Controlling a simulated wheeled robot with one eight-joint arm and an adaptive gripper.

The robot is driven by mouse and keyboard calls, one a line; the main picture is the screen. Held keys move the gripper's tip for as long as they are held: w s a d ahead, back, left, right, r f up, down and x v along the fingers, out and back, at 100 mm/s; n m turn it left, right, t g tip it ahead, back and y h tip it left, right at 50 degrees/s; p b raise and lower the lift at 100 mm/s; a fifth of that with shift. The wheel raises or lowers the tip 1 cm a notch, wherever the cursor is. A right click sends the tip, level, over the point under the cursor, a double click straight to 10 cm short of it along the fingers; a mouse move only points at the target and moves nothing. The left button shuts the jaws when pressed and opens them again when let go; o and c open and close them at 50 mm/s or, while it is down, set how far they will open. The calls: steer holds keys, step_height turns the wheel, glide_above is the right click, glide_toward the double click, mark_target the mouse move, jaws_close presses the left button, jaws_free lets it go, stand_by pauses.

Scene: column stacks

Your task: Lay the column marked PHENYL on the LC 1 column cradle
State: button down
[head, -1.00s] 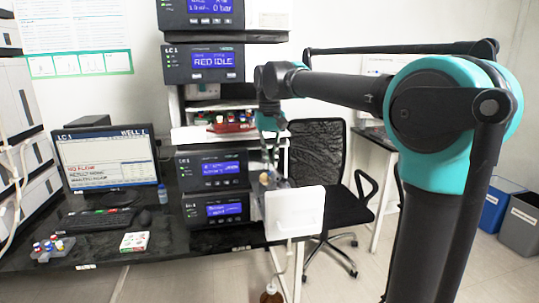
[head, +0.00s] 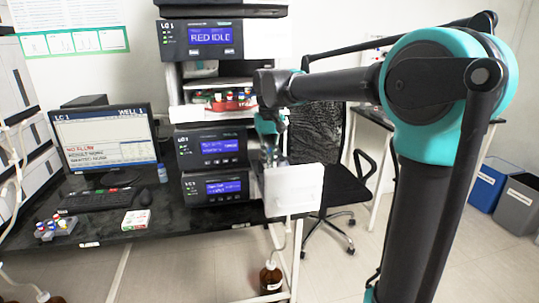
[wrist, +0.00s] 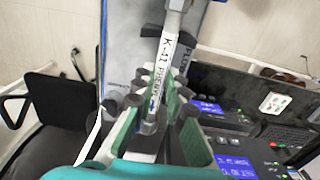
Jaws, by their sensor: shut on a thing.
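The column marked PHENYL (wrist: 165,70) is a white rod with a dark-lettered label reading "K-41 PHENY…" in the wrist view. My gripper (wrist: 150,102) is shut around it, with green-lined fingers on both sides, and the rod runs up out of the frame. In the head view my gripper (head: 272,150) is at the right side of the LC 1 stack (head: 216,190), above a white panel (head: 293,190). The column is too small to make out there. I cannot clearly identify the cradle. A grey-blue lettered panel (wrist: 122,55) lies behind the column in the wrist view.
A monitor (head: 105,145), keyboard (head: 100,200) and small box (head: 136,220) are on the black bench. A rack of coloured vials (head: 55,228) is at left. A black chair (head: 325,170) stands behind the white panel. A brown bottle (head: 271,278) is on the floor.

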steer(key=shift+f, duration=0.3)
steer(key=c, duration=1.5)
jaws_free()
steer(key=shift+o, duration=0.2)
steer(key=shift+r, duration=0.1)
